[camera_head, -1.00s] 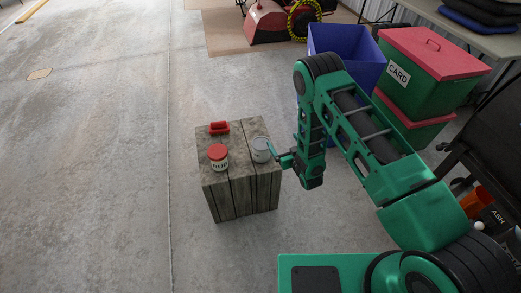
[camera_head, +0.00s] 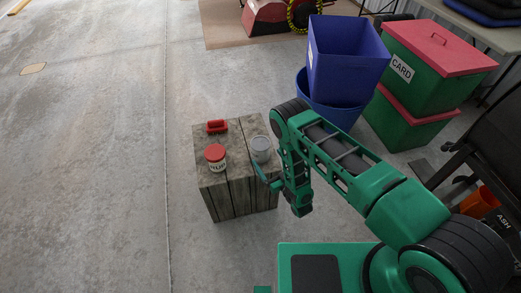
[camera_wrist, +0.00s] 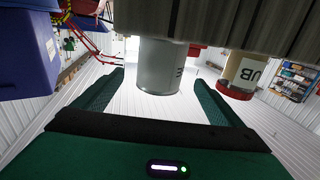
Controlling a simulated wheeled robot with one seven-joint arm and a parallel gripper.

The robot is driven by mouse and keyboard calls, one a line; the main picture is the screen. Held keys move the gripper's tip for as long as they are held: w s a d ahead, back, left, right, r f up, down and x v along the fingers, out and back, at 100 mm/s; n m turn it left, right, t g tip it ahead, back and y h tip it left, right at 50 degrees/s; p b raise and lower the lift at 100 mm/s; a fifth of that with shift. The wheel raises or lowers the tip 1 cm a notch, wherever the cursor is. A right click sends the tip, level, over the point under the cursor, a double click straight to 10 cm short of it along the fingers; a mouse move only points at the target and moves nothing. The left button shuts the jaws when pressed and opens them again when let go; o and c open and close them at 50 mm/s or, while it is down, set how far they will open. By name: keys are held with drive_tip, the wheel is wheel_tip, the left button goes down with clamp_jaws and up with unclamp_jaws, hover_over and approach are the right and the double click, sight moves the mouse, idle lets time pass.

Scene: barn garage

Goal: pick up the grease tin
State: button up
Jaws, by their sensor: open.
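The grease tin (camera_head: 261,148) is a grey cylinder standing upright near the right edge of a wooden crate top (camera_head: 237,170). In the wrist view the picture is upside down, and the grey tin (camera_wrist: 158,68) shows part of a label ending in E. My gripper (camera_head: 263,172) is at the crate's right side, close to the tin. In the wrist view my gripper (camera_wrist: 158,82) is open, with one finger on each side of the tin in the picture. Gaps show beside the tin; I cannot tell how deep it sits between the fingers.
A red-lidded tin (camera_head: 216,157) stands left of the grey tin; it also shows in the wrist view (camera_wrist: 241,75). A small red object (camera_head: 217,127) lies at the crate's back. Blue bins (camera_head: 345,60) and green boxes (camera_head: 425,70) stand behind right. The floor at left is clear.

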sight(260, 147)
drive_tip(key=x, duration=0.3)
drive_tip(key=shift+s+a, duration=0.15)
drive_tip(key=shift+x, duration=2.65)
drive_tip(key=c, duration=1.4)
